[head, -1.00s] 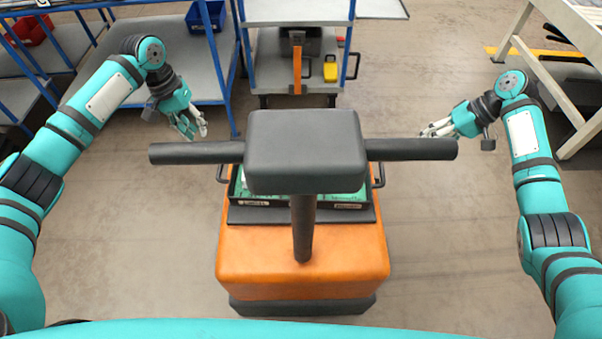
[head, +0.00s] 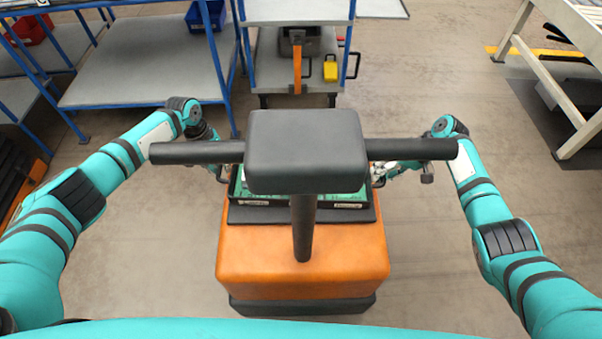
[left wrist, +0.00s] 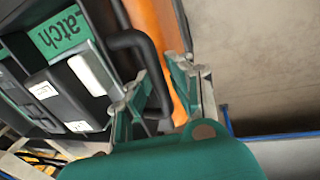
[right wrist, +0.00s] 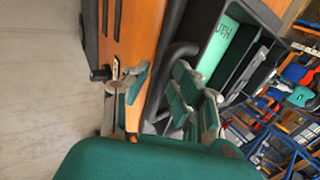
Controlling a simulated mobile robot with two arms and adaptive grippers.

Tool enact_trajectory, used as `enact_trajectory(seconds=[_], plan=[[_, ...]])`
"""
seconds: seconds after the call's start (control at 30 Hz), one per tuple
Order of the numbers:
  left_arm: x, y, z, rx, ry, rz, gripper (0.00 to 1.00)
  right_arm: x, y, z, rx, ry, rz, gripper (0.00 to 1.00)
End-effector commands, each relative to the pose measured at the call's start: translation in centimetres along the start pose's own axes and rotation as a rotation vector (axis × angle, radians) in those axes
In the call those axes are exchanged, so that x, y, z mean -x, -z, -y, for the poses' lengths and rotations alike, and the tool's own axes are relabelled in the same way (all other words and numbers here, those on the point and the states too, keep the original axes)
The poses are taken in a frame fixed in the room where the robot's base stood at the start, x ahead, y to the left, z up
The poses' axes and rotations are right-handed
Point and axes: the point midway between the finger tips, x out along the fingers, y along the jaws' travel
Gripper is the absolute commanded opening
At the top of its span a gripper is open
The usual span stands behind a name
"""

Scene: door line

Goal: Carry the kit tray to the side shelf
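The kit tray (head: 236,196) is dark with green contents, and it sits on an orange and black body (head: 300,255) behind a T-shaped bar that hides its middle. Its left handle (left wrist: 130,42) shows in the left wrist view, its right handle (right wrist: 172,62) in the right wrist view. My left gripper (left wrist: 160,95) is open, its fingers on either side of the left handle. My right gripper (right wrist: 162,92) is open, its fingers on either side of the right handle. In the head view, the bar partly covers my left gripper (head: 220,165); my right gripper (head: 380,170) is beside the tray's right side.
A blue-posted cart (head: 268,62) with a yellow item (head: 330,70) stands behind the tray. A pale-framed bench (head: 575,35) is at the right.

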Motion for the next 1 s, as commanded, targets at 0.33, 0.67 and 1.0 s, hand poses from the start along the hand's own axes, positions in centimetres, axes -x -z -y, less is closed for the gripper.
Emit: enact_trajectory(seconds=[0.33,0.67,1.0], plan=[[-0.16,-0.01,0.02,0.000,0.000,0.000,0.14,-0.16,0.00,0.02,0.000,0.000,0.000,0.20],[-0.11,0.00,0.03,0.000,0.000,0.000,0.00,-0.13,0.00,0.00,0.000,0.000,0.000,0.00],[0.00,0.07,0.10,0.001,0.001,-0.001,0.00,-0.04,0.03,-0.05,-0.001,-0.001,-0.001,0.00]])
